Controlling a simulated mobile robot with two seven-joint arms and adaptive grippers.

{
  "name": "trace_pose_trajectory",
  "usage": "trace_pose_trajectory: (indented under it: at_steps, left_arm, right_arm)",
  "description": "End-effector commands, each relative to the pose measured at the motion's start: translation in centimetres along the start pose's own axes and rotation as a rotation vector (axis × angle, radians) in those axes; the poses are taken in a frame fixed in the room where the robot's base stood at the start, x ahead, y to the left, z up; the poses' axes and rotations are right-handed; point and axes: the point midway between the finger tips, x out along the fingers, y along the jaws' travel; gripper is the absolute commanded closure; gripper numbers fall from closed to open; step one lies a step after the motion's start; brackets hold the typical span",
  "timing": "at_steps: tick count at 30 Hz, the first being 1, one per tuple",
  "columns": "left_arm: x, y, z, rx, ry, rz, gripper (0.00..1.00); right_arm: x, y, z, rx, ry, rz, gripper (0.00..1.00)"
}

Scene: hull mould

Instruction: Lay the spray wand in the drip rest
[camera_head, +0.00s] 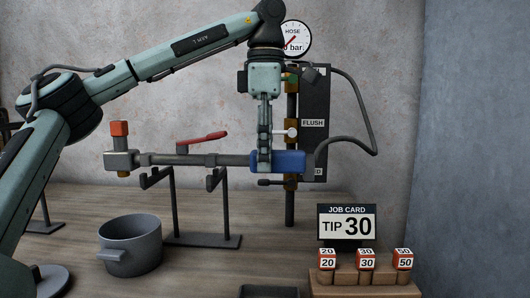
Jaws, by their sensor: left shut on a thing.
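The spray wand (180,160) is a level grey tube with a red lever (203,138), a blue grip (288,161) and an orange-topped fitting at its left end. My left gripper (264,158) points down and is shut on the wand at the left part of the blue grip, hiding a little of it. The drip rest (203,240) is a dark stand with a flat base and two posts with hooked cradles. The wand shows across the cradles, at or just above their tops; I cannot tell whether it touches. My right gripper is not in view.
A dark hose runs from the grip to the FLUSH panel (313,100) with a gauge (296,40). A grey pot (131,246) stands left of the rest. A job card (346,225) reads TIP 30, behind a wooden rack (366,285) with orange tips marked 20, 30, 50.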

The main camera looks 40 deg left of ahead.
Motion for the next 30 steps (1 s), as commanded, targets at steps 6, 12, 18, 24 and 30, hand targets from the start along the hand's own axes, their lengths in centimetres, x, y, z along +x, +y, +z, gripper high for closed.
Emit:
trace_pose_trajectory:
  at_steps: [6, 12, 18, 24, 30]
  left_arm:
    - [0.4, 0.0, 0.0, 0.000, 0.000, 0.001, 1.00]
    - [0.8, 0.0, 0.0, 0.000, 0.000, 0.001, 1.00]
    - [1.2, 0.0, 0.0, 0.000, 0.000, 0.001, 1.00]
    - [1.6, 0.0, 0.0, 0.000, 0.000, 0.001, 1.00]
    - [2.0, 0.0, 0.0, 0.000, 0.000, 0.002, 1.00]
  right_arm:
    - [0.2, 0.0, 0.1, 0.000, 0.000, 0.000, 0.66]
    - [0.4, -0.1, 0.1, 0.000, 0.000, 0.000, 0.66]
    - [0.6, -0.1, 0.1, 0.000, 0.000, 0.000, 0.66]
    - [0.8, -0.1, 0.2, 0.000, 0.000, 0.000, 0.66]
    - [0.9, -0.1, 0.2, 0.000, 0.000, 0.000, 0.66]
